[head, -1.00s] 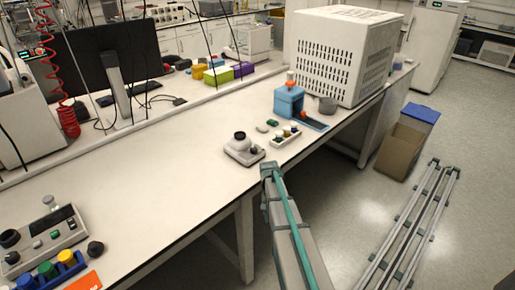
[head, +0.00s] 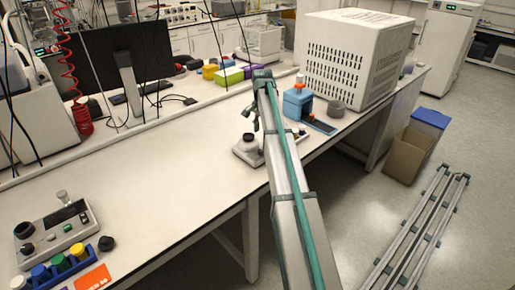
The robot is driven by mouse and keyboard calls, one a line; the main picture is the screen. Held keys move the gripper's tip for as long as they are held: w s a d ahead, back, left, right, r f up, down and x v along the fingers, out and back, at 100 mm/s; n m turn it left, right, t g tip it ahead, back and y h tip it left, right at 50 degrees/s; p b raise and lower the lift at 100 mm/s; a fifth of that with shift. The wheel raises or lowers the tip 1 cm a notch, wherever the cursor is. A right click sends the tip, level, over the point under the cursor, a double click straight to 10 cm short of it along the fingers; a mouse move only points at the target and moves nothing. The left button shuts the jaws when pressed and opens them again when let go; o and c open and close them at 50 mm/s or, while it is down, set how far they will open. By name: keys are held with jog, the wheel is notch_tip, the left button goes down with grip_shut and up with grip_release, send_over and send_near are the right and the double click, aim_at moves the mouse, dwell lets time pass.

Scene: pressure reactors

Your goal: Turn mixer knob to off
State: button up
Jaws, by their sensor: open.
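A small grey-white mixer-like device (head: 243,156) with a black round top stands near the table's front edge, partly hidden by my arm. Its knob is too small to tell apart or to read its setting. A larger grey control unit (head: 82,232) with black knobs and a dark display sits at the front left; I cannot tell for certain which of the two is the task's mixer. My gripper (head: 249,124) is open, small and dark in the head view. It appears just above the small device, with no visible contact, and looks empty.
A blue device (head: 297,104) and a big white vented box (head: 352,58) stand to the right. A blue rack with coloured caps (head: 60,265) is at the front left. A monitor (head: 120,55) stands at the back left. The middle-left of the table (head: 160,165) is clear.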

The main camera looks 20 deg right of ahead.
aim_at(262, 152)
notch_tip(262, 152, down, 10)
jog(key=p, duration=0.2)
jog(key=shift+d+f+p, duration=0.1)
jog(key=shift+p, duration=0.25)
jog(key=shift+c, duration=0.3)
grip_shut()
